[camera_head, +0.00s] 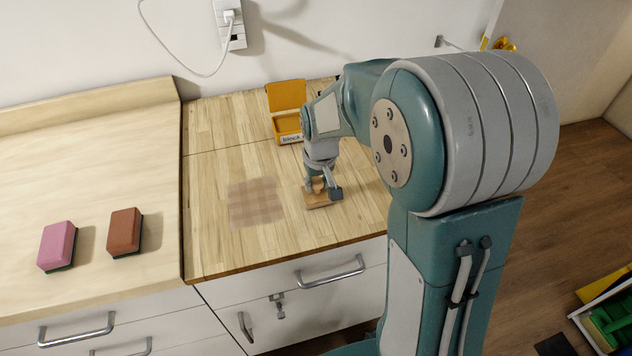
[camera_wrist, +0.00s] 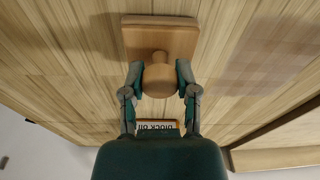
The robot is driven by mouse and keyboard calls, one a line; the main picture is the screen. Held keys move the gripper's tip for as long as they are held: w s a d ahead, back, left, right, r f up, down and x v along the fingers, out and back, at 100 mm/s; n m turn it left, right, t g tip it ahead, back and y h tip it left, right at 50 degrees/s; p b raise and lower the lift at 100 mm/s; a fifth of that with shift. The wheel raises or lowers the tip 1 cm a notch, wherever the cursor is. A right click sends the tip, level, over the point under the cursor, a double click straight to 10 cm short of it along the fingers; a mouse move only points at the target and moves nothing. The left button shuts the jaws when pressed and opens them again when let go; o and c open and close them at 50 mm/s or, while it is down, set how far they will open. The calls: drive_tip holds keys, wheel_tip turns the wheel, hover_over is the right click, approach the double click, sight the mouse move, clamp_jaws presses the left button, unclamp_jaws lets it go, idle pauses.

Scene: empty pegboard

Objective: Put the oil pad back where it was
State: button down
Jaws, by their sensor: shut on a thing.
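The oil pad (camera_head: 320,201) is a wooden block with a round knob on top. It is at the wooden counter top near the front edge; I cannot tell whether it touches the surface. My gripper (camera_head: 320,187) is shut on its knob from above. In the wrist view, the fingers (camera_wrist: 159,76) lie on either side of the knob, and the flat pad (camera_wrist: 160,36) shows beyond it. An open orange box (camera_head: 287,125) with a label reading "block oil" stands at the back of the counter, partly hidden by my arm.
A darker checkered patch (camera_head: 256,203) lies left of the pad. A pink sponge (camera_head: 58,245) and a brown sponge (camera_head: 124,231) sit on the paler counter at left. A raised edge (camera_head: 181,190) divides the counters. A wall socket (camera_head: 232,28) with a cable is behind.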

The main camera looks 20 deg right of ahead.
drive_tip(key=c, duration=0.6)
unclamp_jaws()
drive_tip(key=shift+a, duration=0.1)
drive_tip(key=shift+o, duration=1.2)
drive_tip(key=shift+a, duration=0.35)
drive_tip(key=shift+d, duration=0.1)
drive_tip(key=shift+d, duration=0.1)
